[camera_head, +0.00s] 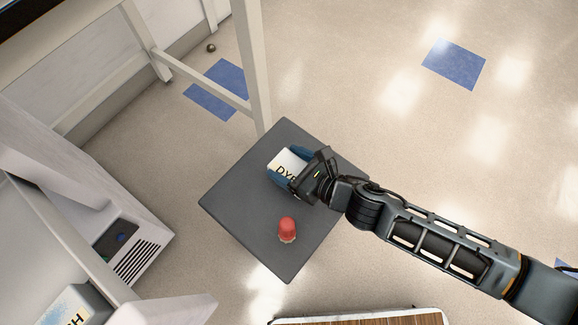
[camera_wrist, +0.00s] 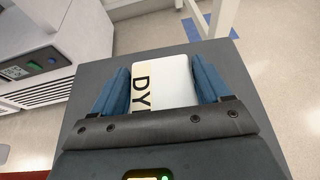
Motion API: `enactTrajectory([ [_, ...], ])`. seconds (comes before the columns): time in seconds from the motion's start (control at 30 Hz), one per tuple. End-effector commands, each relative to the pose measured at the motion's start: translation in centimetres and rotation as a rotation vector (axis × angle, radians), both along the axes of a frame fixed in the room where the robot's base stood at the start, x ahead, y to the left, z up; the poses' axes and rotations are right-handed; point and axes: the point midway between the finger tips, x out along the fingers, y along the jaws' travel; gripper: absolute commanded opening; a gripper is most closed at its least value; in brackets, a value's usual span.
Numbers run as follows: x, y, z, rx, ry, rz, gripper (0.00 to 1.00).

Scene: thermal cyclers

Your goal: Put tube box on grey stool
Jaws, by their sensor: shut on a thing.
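The tube box (camera_head: 284,162) is white with dark lettering that begins "DY". My gripper (camera_head: 287,169) is shut on it, with one blue finger on each side. In the wrist view the box (camera_wrist: 165,80) sits between the blue fingers of my gripper (camera_wrist: 163,85). The grey stool (camera_head: 240,207) has a square dark top, and the box is over its upper middle part. The stool top also fills much of the wrist view (camera_wrist: 85,105). I cannot tell whether the box touches the stool top.
A red-capped object (camera_head: 287,229) stands on the stool near its front. A bench frame with a pale leg (camera_head: 252,65) rises close behind the stool. A white machine (camera_head: 120,245) is at the left. A wooden-topped surface (camera_head: 370,319) is at the bottom. Open floor lies to the right.

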Motion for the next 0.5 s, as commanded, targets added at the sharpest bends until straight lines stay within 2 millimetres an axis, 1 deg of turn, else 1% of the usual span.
enactTrajectory([
  [0.03, 0.04, -0.04, -1.16, -0.001, 0.001, -0.002, 0.35],
  [0.1, 0.03, 0.00, -1.75, 0.002, 0.000, -0.002, 0.35],
  [0.37, 0.02, -0.02, -1.75, 0.000, -0.001, 0.000, 0.35],
  [0.47, 0.00, -0.02, -2.06, 0.000, -0.001, 0.000, 0.35],
  [0.5, 0.00, -0.04, -2.06, -0.001, -0.001, -0.001, 0.78],
])
